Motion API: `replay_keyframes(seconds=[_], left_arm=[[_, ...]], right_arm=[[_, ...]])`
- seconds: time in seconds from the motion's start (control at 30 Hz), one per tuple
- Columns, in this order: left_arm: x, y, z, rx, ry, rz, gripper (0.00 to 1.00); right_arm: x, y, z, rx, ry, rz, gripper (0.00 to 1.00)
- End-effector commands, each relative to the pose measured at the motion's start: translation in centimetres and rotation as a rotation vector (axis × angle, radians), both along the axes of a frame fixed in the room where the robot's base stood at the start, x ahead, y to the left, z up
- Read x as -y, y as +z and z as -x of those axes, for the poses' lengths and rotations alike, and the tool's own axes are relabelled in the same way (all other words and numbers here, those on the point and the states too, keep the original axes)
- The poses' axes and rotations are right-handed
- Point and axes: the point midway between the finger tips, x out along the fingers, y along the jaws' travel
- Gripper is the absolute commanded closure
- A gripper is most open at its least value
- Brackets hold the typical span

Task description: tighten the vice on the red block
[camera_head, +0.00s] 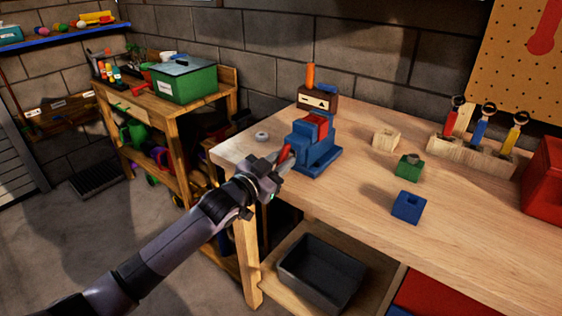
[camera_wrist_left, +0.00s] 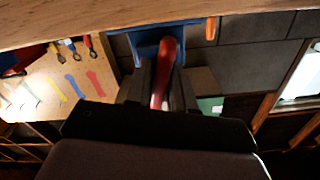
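The blue vice (camera_head: 322,158) stands on the workbench near its left end; part of it shows upside down in the left wrist view (camera_wrist_left: 150,36). The red block (camera_head: 319,121) sits in its upper part, between blue parts; whether any gap is left at the jaws I cannot tell. A red handle (camera_head: 285,152) sticks out of the vice's front left side. My left gripper (camera_head: 274,165) is at this handle, with a finger on each side of it; the handle (camera_wrist_left: 166,58) fills the space between them in the left wrist view. My right gripper is not in view.
A dark brown block (camera_head: 318,103) with an orange peg (camera_head: 310,76) is just behind the vice. Wooden (camera_head: 386,138), green (camera_head: 408,167) and blue (camera_head: 409,207) blocks lie to the right. A tool rack (camera_head: 472,154) stands farther right. A grey bin (camera_head: 321,274) sits below.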

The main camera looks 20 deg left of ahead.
Motion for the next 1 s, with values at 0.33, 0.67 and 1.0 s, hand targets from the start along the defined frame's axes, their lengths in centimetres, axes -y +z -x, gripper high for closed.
replay_keyframes(seconds=[0.33, 0.67, 1.0], left_arm=[[-0.11, 0.02, -0.01, 0.073, -0.001, -0.204, 1.0], [-0.11, -0.03, 0.0, 0.072, -0.001, -0.203, 0.6], [-0.32, -0.07, 0.46, 0.071, 0.001, -0.201, 0.6]], right_arm=[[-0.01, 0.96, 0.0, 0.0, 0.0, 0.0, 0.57], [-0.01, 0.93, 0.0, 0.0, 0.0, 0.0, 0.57], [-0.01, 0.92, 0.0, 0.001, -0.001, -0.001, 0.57]])
